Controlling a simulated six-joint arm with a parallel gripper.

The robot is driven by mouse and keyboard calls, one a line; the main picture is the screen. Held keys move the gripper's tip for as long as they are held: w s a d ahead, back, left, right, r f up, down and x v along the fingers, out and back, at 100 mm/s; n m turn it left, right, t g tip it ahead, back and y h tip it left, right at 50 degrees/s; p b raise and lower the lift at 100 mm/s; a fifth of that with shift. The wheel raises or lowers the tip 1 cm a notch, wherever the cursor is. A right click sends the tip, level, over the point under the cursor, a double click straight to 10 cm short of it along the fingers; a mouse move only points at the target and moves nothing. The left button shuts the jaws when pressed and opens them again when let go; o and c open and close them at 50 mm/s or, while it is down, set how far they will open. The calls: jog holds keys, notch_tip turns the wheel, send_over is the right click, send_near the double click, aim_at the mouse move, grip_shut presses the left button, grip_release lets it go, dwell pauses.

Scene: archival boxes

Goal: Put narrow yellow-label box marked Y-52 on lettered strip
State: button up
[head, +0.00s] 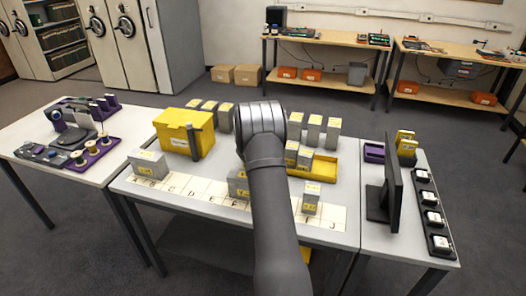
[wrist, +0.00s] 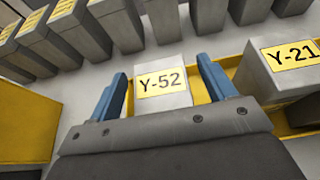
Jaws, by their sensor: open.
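The grey box with yellow label Y-52 (wrist: 163,88) stands in the middle of the wrist view, between the two blue fingers of my gripper (wrist: 163,72). The fingers are apart, one on each side of it, and I see no clear grip. In the head view my arm covers the gripper, and I cannot tell which box is Y-52. The white lettered strip (head: 205,188) runs along the table's front. Grey boxes stand on it near its left end (head: 148,164), near its middle (head: 238,184) and near its right end (head: 311,201). My arm hides part of the strip.
A box marked Y-21 (wrist: 280,65) stands right of Y-52. More grey boxes (wrist: 115,22) stand behind. A yellow bin (head: 184,133) stands left and a monitor (head: 391,190) right.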

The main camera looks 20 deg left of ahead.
jog(key=shift+c, duration=0.5)
jog(key=c, duration=1.1)
jog(key=shift+r, duration=0.1)
